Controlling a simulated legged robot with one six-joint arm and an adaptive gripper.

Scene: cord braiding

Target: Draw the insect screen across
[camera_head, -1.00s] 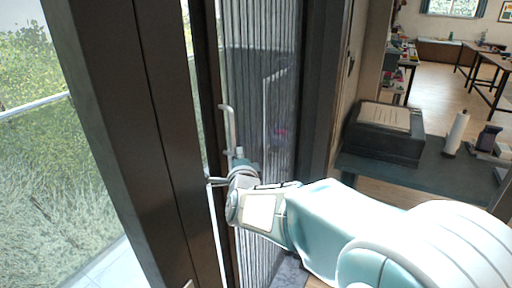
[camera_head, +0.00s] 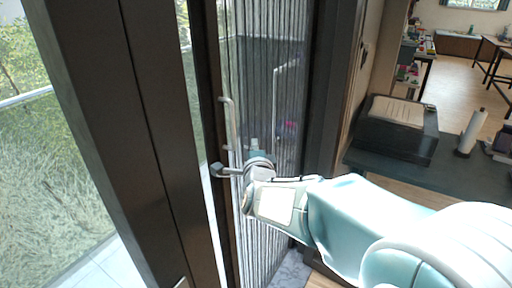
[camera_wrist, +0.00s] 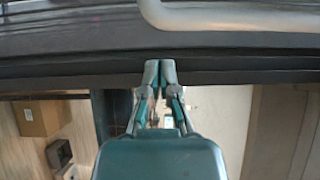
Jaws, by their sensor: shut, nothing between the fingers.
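The insect screen (camera_head: 262,85) is a grey pleated mesh. In the head view it spans from a dark upright edge bar (camera_head: 209,75) on its left to the dark jamb at its right. A pale vertical handle (camera_head: 231,125) is fixed at the bar; a pale curved bar, apparently this handle (camera_wrist: 240,18), crosses the top of the wrist view. My gripper (camera_head: 217,171) is shut and empty, close by the handle's lower part. In the wrist view its fingertips (camera_wrist: 160,66) meet in front of a dark rail. Whether they touch it I cannot tell.
A thick dark post (camera_head: 105,130) stands left of the screen, with glass and greenery beyond. At right, a dark table (camera_head: 440,178) carries a black box (camera_head: 392,135) and a paper roll (camera_head: 472,132). A cardboard box (camera_wrist: 42,117) shows in the wrist view.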

